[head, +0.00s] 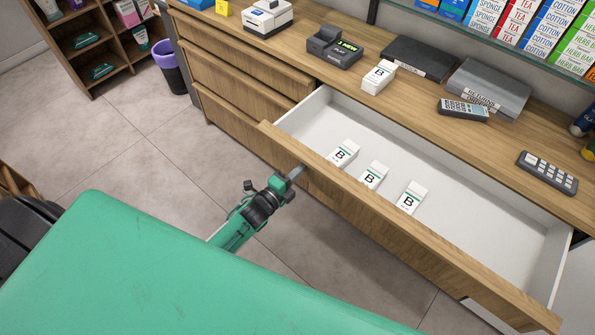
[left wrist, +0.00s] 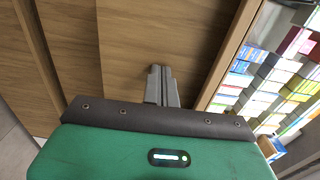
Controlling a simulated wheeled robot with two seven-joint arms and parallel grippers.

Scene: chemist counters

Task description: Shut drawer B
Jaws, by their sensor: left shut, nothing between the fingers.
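Drawer B (head: 395,208) is pulled far out of the wooden counter, with a wooden front and a white inside. Several white boxes marked B (head: 374,176) stand in it. My left gripper (head: 299,169) is shut and empty, with its fingertips at the outer face of the drawer front, left of its middle. In the left wrist view the shut fingers (left wrist: 160,72) point at the wooden drawer front (left wrist: 170,35); whether they touch it I cannot tell. My right gripper is not in view.
A purple bin (head: 171,66) stands at the back left. The floor before the drawer is clear.

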